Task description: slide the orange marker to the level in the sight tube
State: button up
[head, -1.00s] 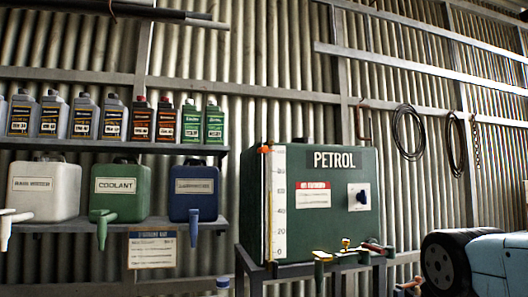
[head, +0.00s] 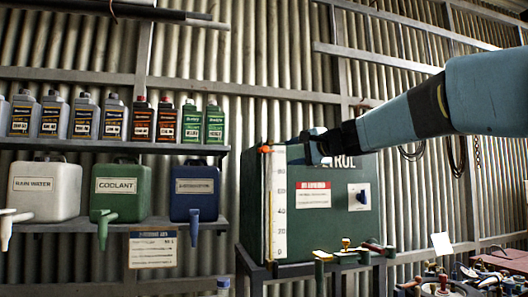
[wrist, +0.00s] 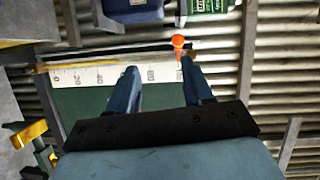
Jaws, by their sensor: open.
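The green petrol tank (head: 330,220) stands on a metal stand. A white scale strip with a sight tube (head: 276,205) runs up its left front edge. The orange marker (head: 265,149) sits at the top end of the scale. In the wrist view the orange marker (wrist: 178,41) shows just beyond the fingertips, nearer the right finger, and the scale (wrist: 100,75) lies sideways. My gripper (wrist: 157,70) is open and empty, with its blue fingers spread over the tank face. In the head view my gripper (head: 308,150) is right of the marker, covering part of the PETROL lettering. The liquid level in the tube is too small to tell.
Shelves on the left hold several oil bottles (head: 115,118) and the white, green and blue jugs (head: 194,193). Brass and coloured taps (head: 345,250) stick out at the tank's front base. A cluttered red bench (head: 500,262) is at lower right.

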aim_at(266, 150)
jog(key=shift+m+t+y, duration=0.3)
jog(key=shift+m, duration=0.2)
jog(key=x, duration=0.5)
jog(key=r+x, duration=0.1)
jog(key=x, duration=0.4)
jog(key=d+r+x, duration=0.1)
jog(key=x, duration=0.4)
jog(key=shift+w+a, duration=0.1)
jog(key=shift+w, duration=0.45)
jog(key=shift+c, duration=0.4)
grip_shut()
